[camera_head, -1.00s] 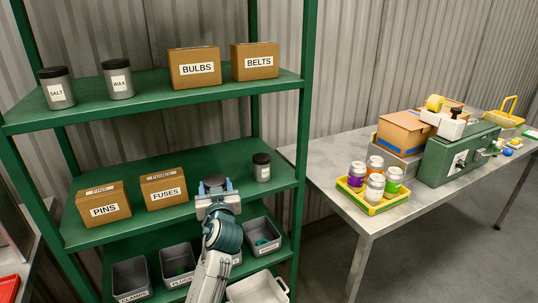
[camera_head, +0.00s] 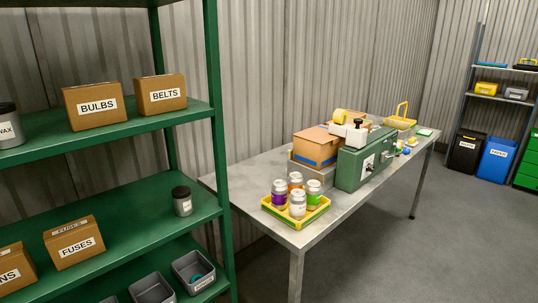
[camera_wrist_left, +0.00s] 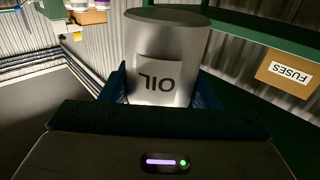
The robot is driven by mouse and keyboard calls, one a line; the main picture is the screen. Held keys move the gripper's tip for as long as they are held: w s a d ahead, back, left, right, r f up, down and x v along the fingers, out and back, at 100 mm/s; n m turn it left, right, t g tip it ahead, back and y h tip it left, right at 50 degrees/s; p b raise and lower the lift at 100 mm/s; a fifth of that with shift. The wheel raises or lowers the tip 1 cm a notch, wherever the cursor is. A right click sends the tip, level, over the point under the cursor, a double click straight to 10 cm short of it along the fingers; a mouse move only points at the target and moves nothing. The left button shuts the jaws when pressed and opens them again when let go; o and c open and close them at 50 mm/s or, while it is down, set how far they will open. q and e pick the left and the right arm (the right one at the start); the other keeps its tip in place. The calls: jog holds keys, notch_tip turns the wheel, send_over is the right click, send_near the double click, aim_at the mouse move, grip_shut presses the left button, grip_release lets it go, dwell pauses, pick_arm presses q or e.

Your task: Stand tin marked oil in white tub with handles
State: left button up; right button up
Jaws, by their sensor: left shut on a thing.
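The tin marked OIL (camera_wrist_left: 165,45) is a grey cylinder with a pale label, whose lettering appears upside down in the left wrist view. My left gripper (camera_wrist_left: 160,88) is shut on it, with a blue finger at each side of the tin. The head view shows neither this gripper nor the tin now. The white tub with handles is in neither current view. My right gripper is not in view.
A green shelf (camera_head: 125,205) at left holds labelled boxes, a dark-lidded tin (camera_head: 182,200) and grey bins (camera_head: 193,271).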

pick_arm(q)
jog(key=s, duration=0.3)
jog(key=shift+d+r, duration=0.15)
jog(key=shift+r, duration=0.1)
jog(key=shift+w+d, duration=0.1)
jog(key=shift+w, duration=0.1)
jog(key=shift+w+d+r+m+h, duration=0.25)
jog(key=shift+d+m+h, duration=0.15)
jog(key=shift+d+h, duration=0.15)
jog(key=w+d+r+m+g+h, duration=0.2)
jog(key=w+d+m+g+h, duration=0.2)
jog(key=d+m+g+h, duration=0.3)
jog(key=w+d+r+m+g+h, duration=0.3)
jog(key=d+m+g+h, duration=0.3)
jog(key=m+g+h, duration=0.3)
jog(key=shift+w+d+r+g+h, duration=0.15)
jog(key=shift+w+d+g+h, duration=0.25)
jog(key=shift+h, duration=0.05)
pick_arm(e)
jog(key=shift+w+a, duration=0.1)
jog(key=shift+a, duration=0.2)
